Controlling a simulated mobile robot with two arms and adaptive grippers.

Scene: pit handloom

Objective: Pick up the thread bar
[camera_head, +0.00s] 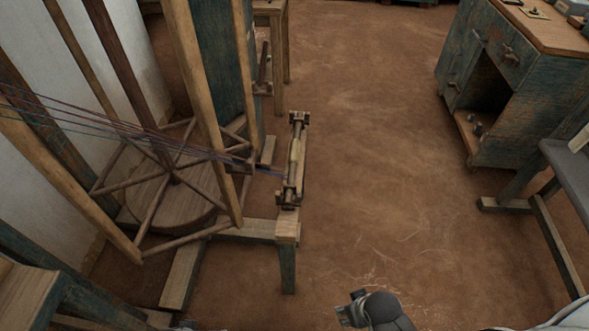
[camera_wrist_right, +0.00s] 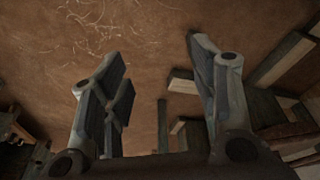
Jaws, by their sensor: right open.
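What looks like the thread bar (camera_head: 294,165) is a short upright-looking wooden piece with pale thread around its middle. It sits at the end of the wooden loom frame, left of centre in the head view. Bluish threads run to it from the left. My right gripper (camera_head: 352,309) is low in the head view, below and right of the bar and well apart from it. The thread bar cannot be made out in the wrist view. My left gripper is not in view.
The wooden frame's leg (camera_head: 288,268) and a round-based reel with slanted posts (camera_head: 165,200) fill the left. A blue-green cabinet (camera_head: 520,100) stands at the upper right, and a grey bench (camera_head: 570,170) at the right edge. The brown floor (camera_head: 385,180) between them is clear.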

